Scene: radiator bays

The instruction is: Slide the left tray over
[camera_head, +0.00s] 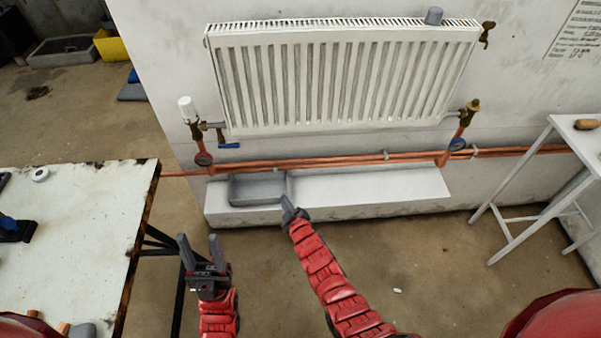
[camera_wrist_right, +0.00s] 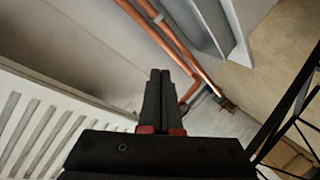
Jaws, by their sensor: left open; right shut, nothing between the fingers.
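A grey tray (camera_head: 243,192) sits at the left end of a white ledge (camera_head: 370,190) under the radiator. It is the only tray I see on that ledge. My right gripper (camera_head: 287,203) is shut and empty, with its tips at the tray's right end; I cannot tell whether they touch it. In the right wrist view the shut fingers (camera_wrist_right: 160,75) point toward the copper pipes, and a grey edge that looks like the tray (camera_wrist_right: 212,28) shows above right. My left gripper (camera_head: 200,248) is open and empty, in front of the ledge and left of my right arm.
The radiator (camera_head: 345,80) hangs on the wall, with copper pipes (camera_head: 330,158) running just above the ledge. A worn white table (camera_head: 70,235) stands at left and a white stand (camera_head: 565,150) at right. The ledge right of the tray is clear.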

